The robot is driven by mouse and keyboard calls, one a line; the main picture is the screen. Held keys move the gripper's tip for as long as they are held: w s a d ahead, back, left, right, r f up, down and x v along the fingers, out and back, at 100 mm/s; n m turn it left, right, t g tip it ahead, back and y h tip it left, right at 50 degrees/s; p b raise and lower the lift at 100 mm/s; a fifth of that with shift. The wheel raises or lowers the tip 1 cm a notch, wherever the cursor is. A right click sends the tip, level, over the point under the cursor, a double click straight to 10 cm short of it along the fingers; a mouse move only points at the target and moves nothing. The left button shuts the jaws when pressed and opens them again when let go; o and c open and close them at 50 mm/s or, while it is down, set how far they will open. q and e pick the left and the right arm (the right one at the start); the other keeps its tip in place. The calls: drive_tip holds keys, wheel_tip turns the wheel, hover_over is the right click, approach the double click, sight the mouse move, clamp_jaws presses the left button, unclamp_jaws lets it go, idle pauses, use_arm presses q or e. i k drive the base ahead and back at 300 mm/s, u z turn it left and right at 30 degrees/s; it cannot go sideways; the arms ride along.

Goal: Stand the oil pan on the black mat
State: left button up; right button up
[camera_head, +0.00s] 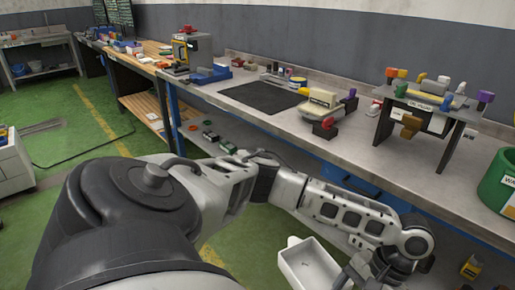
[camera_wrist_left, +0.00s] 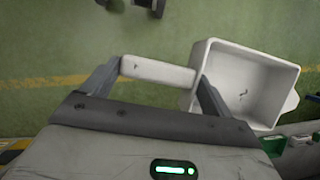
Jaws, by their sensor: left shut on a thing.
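The oil pan (camera_head: 312,268) is a pale, open rectangular tray, seen at the bottom of the head view in front of the bench and over the green floor. In the left wrist view the pan (camera_wrist_left: 245,84) shows its hollow inside, with a pale handle (camera_wrist_left: 150,70) at its left. My left gripper (camera_wrist_left: 158,74) is shut on this handle, one finger at each end. In the head view my left gripper is partly cut off by the lower edge. The black mat (camera_head: 262,97) lies flat on the grey bench, bare. My right gripper is not in view.
The grey bench (camera_head: 370,165) runs along the wall. Right of the mat stands a beige machine (camera_head: 322,104), then a raised rack (camera_head: 428,108) with coloured parts and a green bin (camera_head: 499,183). A blue tray (camera_head: 210,75) lies left of the mat. Small items sit behind it.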

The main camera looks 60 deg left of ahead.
sight(263, 95)
drive_tip(key=z, duration=2.65)
drive_tip(key=k, duration=2.9)
drive_tip(key=u, duration=0.9)
